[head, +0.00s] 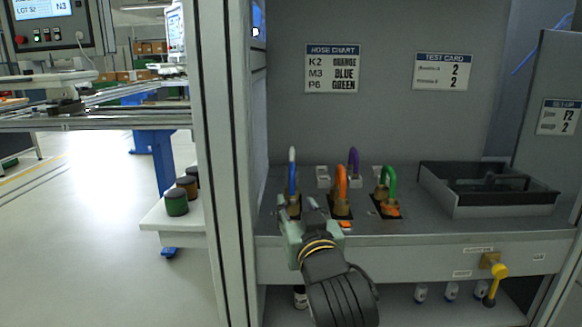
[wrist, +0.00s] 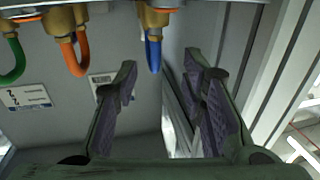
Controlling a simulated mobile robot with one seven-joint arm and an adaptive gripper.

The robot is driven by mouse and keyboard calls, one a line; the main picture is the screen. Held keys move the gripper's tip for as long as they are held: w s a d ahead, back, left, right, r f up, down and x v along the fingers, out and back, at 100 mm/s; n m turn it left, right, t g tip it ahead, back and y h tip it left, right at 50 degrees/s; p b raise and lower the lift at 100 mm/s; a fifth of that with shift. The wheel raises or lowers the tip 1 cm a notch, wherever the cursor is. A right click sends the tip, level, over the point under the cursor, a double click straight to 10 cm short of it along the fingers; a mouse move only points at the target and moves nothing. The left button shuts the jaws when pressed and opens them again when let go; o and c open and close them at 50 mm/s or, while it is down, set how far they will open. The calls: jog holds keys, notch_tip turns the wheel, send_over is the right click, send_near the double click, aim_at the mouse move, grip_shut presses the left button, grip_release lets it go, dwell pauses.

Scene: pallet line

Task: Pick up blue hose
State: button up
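The blue hose (head: 292,178) stands upright at the left end of the row of hoses on the grey bench, with a pale upper end. In the wrist view, which appears upside down, the blue hose (wrist: 153,55) hangs from a brass fitting (wrist: 152,18). My gripper (head: 303,203) is in front of the hose's base in the head view and hides part of it. In the wrist view my gripper (wrist: 160,68) is open, its two fingers wide apart. The hose shows in the gap between the fingertips, nearer the left one, and I see no contact.
An orange hose (head: 341,183), a green hose (head: 389,178) and a purple hose (head: 354,160) stand to the right. A dark open tray (head: 500,207) is at the bench's right. A pale upright post (head: 226,150) borders the left side. A hose chart (head: 332,68) hangs behind.

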aim_at(293, 193)
jog(key=shift+w+a+r+p, duration=0.15)
jog(key=shift+w+r+p, duration=0.2)
jog(key=shift+p, duration=0.8)
jog(key=w, duration=0.3)
jog(key=shift+a+f, duration=0.3)
jog(key=shift+f, duration=0.1)
jog(key=w+p, duration=0.1)
jog(key=w, duration=0.3)
jog(key=shift+f, duration=0.15)
jog(key=shift+w+a+f, duration=0.1)
jog(key=shift+w+a, duration=0.05)
jog(key=shift+w, duration=0.45)
jog(key=shift+c, duration=0.4)
grip_shut()
